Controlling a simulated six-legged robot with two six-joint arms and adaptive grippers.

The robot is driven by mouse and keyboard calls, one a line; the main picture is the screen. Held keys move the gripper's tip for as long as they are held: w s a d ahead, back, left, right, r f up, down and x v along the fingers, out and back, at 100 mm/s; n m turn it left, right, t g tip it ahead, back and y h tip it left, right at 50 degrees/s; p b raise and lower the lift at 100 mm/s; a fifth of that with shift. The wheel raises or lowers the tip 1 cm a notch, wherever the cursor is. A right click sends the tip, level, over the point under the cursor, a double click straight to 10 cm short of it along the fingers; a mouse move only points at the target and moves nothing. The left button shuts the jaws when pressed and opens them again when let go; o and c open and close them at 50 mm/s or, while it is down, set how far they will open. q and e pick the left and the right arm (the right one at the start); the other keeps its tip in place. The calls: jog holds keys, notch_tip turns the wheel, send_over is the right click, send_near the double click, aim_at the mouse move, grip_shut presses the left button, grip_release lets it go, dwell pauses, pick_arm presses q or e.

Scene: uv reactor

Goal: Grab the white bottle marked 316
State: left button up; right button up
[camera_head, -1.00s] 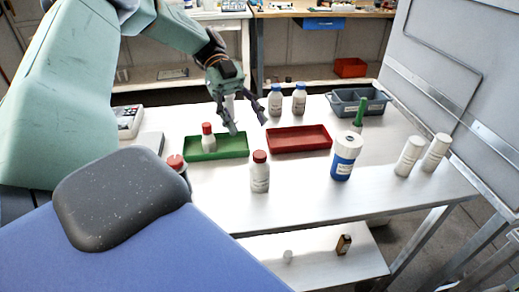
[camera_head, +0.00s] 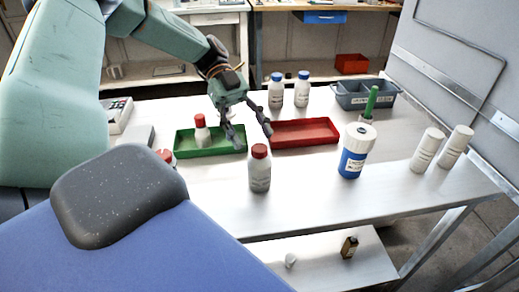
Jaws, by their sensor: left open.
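Several white bottles stand on the table; their labels are too small for me to read 316 on any. One red-capped white bottle (camera_head: 260,174) stands upright near the front middle. Another red-capped bottle (camera_head: 201,134) stands in the green tray (camera_head: 180,149). Two blue-capped white bottles (camera_head: 276,93) (camera_head: 302,92) stand farther back. A red cap (camera_head: 165,156) shows at the left, its bottle mostly hidden by my body. My left gripper (camera_head: 252,138) is open and empty, fingers pointing down, above and just behind the front red-capped bottle. My right gripper is not visible.
A red tray (camera_head: 304,133) lies right of the gripper. A blue-and-white container (camera_head: 355,150), a green-handled item (camera_head: 370,103) and two white cylinders (camera_head: 427,150) (camera_head: 456,147) stand at the right. A grey divided bin (camera_head: 362,97) is behind. The front right tabletop is clear.

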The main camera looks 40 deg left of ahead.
aim_at(260, 148)
pick_arm(q)
jog(key=x, duration=0.3)
jog(key=shift+w+d+f, duration=0.1)
jog(key=shift+d+f, duration=0.1)
jog(key=shift+f, duration=0.15)
jog(key=shift+d, duration=0.4)
jog(key=shift+a+f, duration=0.15)
jog(key=shift+a, duration=0.05)
jog(key=c, duration=0.3)
grip_shut()
